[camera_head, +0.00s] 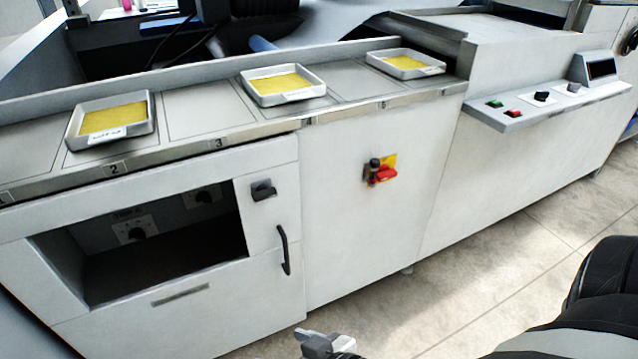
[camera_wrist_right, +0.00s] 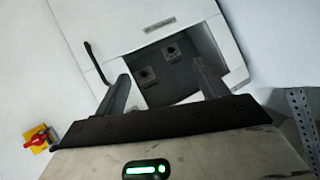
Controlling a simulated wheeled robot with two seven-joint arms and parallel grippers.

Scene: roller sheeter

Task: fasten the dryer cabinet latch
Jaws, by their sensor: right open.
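The dryer cabinet (camera_head: 215,315) is a white front with a recessed opening at the left of the head view. A small black latch (camera_head: 263,190) sits right of the opening, its lever pointing roughly sideways. A black bow handle (camera_head: 284,250) is below it. The handle also shows in the right wrist view (camera_wrist_right: 96,64), where the latch is hidden, seemingly behind my gripper. My right gripper (camera_head: 325,344) is at the bottom of the head view, below and apart from the handle. Its fingers (camera_wrist_right: 163,87) are spread and empty, facing the cabinet. My left gripper is not in view.
Dark knobs (camera_head: 136,233) sit inside the opening. A red rotary switch on a yellow plate (camera_head: 382,172) is right of the cabinet. Trays with yellow sheets (camera_head: 112,118) stand on the top ledge. A control shelf (camera_head: 550,105) juts out at right. The floor (camera_head: 480,270) in front is clear.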

